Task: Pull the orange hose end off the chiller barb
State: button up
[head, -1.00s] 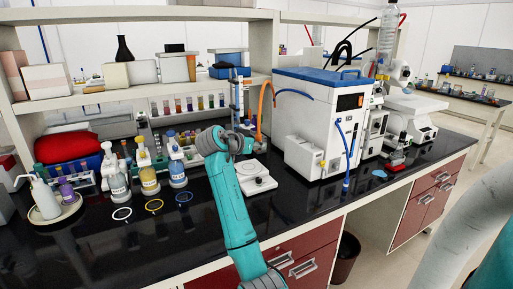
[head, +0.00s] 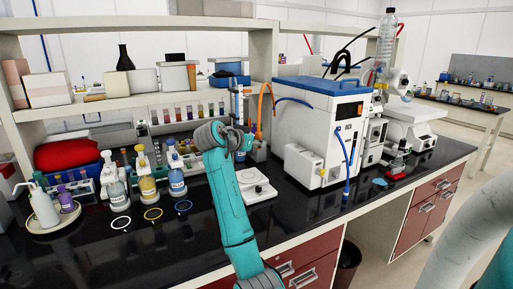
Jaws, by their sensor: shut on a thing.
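The chiller (head: 305,115) is a white box with a blue lid, standing on the black bench right of my arm. An orange hose (head: 262,103) arches beside its left side and runs down to my gripper (head: 255,140). The gripper is small and partly hidden behind my teal wrist; it is shut on the lower end of the orange hose. The barb is too small to make out, so I cannot tell whether the hose end still touches it.
A white hotplate-like device (head: 257,190) lies below my gripper. Wash bottles (head: 147,180) stand to the left, and a test tube rack (head: 187,117) behind. The front bench between them is mostly clear.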

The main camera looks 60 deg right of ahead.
aim_at(256, 138)
jog(key=shift+r, duration=0.7)
jog(key=shift+r, duration=1.5)
